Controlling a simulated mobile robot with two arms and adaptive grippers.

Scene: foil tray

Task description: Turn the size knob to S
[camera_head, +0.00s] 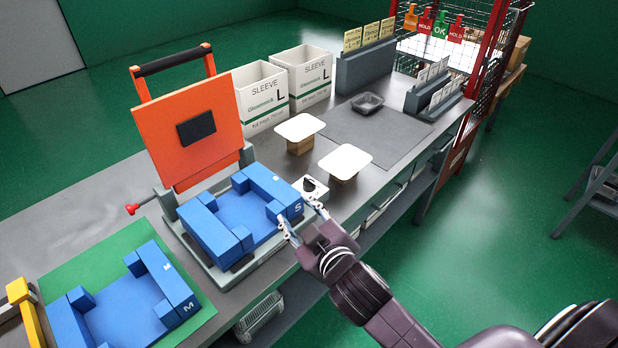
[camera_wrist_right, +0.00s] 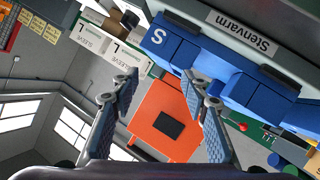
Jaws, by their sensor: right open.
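The size knob (camera_head: 309,185) is a small black knob on a white plate, on the bench just right of the blue fixture marked S. Which way its pointer faces is too small to tell. My right gripper (camera_head: 300,215) is open and empty at the bench's front edge. Its fingers point toward the knob, one beside the S block (camera_head: 290,211) and one just in front of the knob. In the right wrist view the open fingers (camera_wrist_right: 160,80) have nothing between them, and the S block (camera_wrist_right: 165,38) is beyond them. My left gripper is not in view.
The sealing machine's orange lid (camera_head: 190,130) stands raised behind the blue fixture. A blue M fixture (camera_head: 172,275) lies on a green mat at left. Two white-topped stands (camera_head: 346,160) and sleeve boxes (camera_head: 262,95) are behind the knob. A black tray (camera_head: 368,103) sits farther back.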

